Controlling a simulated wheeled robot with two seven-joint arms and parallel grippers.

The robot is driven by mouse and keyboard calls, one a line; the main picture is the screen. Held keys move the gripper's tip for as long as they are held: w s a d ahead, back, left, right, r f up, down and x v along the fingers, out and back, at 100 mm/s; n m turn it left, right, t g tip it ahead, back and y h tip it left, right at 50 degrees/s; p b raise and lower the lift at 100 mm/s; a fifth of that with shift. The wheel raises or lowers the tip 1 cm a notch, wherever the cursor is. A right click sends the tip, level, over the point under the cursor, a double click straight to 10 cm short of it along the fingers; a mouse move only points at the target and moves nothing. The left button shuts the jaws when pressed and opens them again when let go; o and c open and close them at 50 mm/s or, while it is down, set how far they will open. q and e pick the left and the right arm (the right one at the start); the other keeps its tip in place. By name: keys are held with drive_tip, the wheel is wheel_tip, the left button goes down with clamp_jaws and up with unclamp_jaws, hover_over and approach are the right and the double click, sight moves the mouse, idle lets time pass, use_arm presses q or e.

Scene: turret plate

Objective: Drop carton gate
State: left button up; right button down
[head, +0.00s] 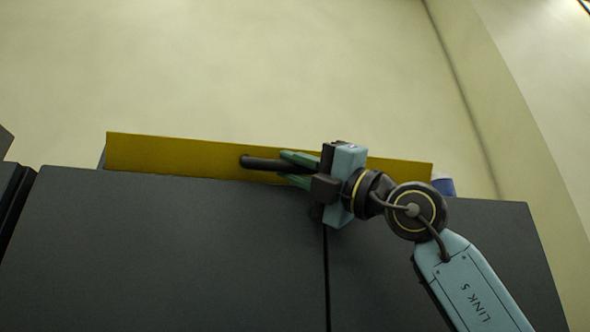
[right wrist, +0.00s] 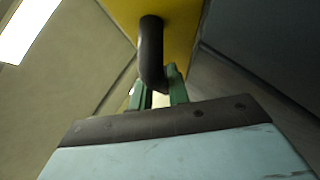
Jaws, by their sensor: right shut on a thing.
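The carton gate is a long yellow panel (head: 180,154) standing along the top of a dark cabinet in the head view. A dark bar handle (head: 262,163) sticks out from its face. My right gripper (head: 290,167) has its green fingers shut on the handle near the middle of the panel. In the right wrist view the green fingers (right wrist: 158,92) close around the lower, bent end of the dark handle (right wrist: 151,50), with the yellow panel (right wrist: 185,25) behind it. My left gripper is in neither view.
The dark cabinet front (head: 170,250) fills the lower part of the head view, with a vertical seam. A small blue and white object (head: 444,186) shows at the panel's right end. A pale wall (head: 230,70) rises behind. What lies behind the panel is hidden.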

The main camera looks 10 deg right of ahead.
idle(0.3)
drive_tip(key=c, duration=1.3)
unclamp_jaws()
drive_tip(key=shift+c, duration=0.2)
drive_tip(key=shift+r, duration=0.15)
